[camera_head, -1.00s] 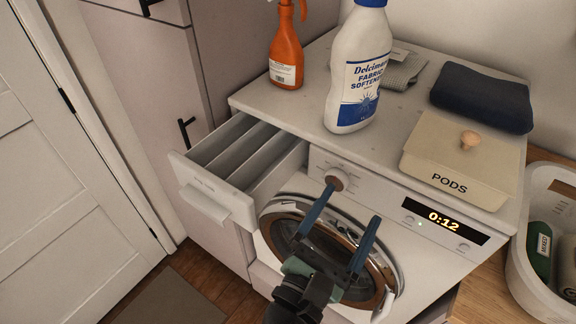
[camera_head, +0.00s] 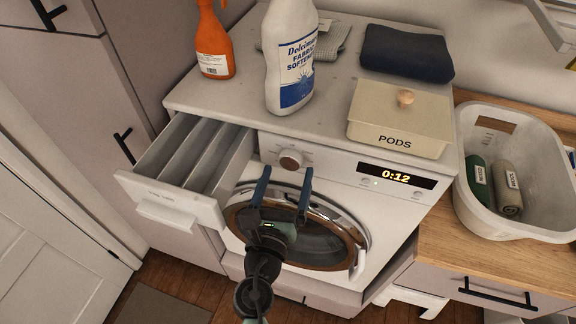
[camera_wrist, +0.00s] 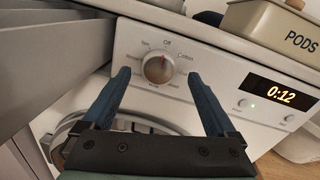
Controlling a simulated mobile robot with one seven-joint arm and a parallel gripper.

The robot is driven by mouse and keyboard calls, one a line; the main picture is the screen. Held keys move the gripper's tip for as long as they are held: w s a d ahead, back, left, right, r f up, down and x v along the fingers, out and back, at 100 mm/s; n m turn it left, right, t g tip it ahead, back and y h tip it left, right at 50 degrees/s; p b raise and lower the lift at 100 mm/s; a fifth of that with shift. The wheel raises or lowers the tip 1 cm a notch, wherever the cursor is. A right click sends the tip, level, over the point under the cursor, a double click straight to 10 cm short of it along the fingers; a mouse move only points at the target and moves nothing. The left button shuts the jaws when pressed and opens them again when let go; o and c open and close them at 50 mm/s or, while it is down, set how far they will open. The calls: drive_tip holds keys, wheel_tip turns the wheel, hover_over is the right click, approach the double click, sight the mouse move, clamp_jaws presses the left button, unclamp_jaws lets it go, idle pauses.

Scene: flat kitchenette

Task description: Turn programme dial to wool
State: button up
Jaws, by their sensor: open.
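The programme dial (camera_head: 290,159) is a round knob on the washing machine's white front panel, left of the display. In the wrist view the dial (camera_wrist: 159,68) has a red mark at its top, pointing near "Off"; "Cotton" is to its upper right, and the other labels are too small to read surely. My gripper (camera_head: 283,178) is open, its two blue fingers just below the dial in the head view. In the wrist view the fingers (camera_wrist: 156,80) stand apart on either side of the dial with nothing between them; I cannot tell the remaining distance.
The detergent drawer (camera_head: 172,200) is pulled out left of the dial. The display (camera_head: 397,176) reads 0:12. A softener bottle (camera_head: 290,60), orange spray bottle (camera_head: 214,45), pods box (camera_head: 400,120) and dark towel (camera_head: 407,52) sit on top. A laundry basket (camera_head: 465,195) stands at right.

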drive_tip(key=shift+x, duration=1)
drive_tip(key=c, duration=1.4)
